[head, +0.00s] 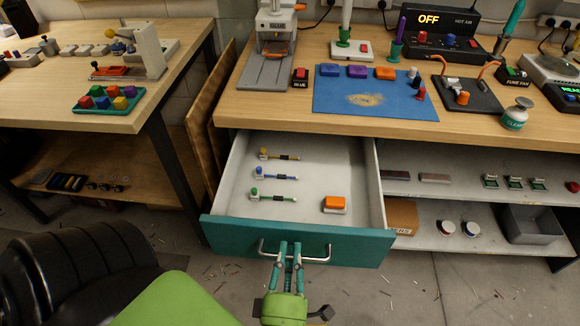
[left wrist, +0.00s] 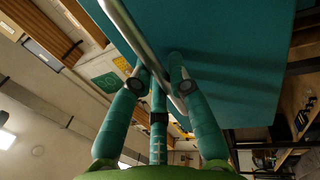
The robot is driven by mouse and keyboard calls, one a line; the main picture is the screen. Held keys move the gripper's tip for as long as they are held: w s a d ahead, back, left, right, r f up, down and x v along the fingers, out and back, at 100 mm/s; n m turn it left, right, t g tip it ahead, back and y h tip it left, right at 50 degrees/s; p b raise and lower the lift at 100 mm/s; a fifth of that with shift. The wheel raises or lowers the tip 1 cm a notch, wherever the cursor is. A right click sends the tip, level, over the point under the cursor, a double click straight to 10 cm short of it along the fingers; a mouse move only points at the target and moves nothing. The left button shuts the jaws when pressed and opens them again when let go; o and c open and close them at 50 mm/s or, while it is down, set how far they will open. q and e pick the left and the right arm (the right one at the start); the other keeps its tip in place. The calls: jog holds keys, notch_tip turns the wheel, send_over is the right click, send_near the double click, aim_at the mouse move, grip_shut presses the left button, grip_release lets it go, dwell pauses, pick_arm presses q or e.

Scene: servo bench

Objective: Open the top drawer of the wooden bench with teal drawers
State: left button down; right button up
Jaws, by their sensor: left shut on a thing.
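The top drawer (head: 222,232) of the wooden bench (head: 400,133) is pulled well out, and its inside shows. Its teal front carries a silver bar handle (head: 316,260). My left gripper (head: 290,249) is at the middle of the handle, with its teal fingers shut on the bar. In the left wrist view the fingers (left wrist: 160,75) meet the silver bar (left wrist: 130,32) in front of the teal drawer front (left wrist: 220,50). My right gripper does not show in either view.
The drawer holds several small tools (head: 277,177) and an orange-topped block (head: 335,204). Right of it are open shelves (head: 470,200) with parts and a grey bin (head: 532,225). A second table (head: 150,85) stands left. A black chair-like shape (head: 75,270) is at lower left.

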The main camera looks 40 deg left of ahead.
pick_arm(q)
jog(key=c, duration=1.4)
grip_release()
jog(key=v, duration=0.7)
jog(key=shift+s+d, duration=0.2)
jog(key=shift+s, duration=0.05)
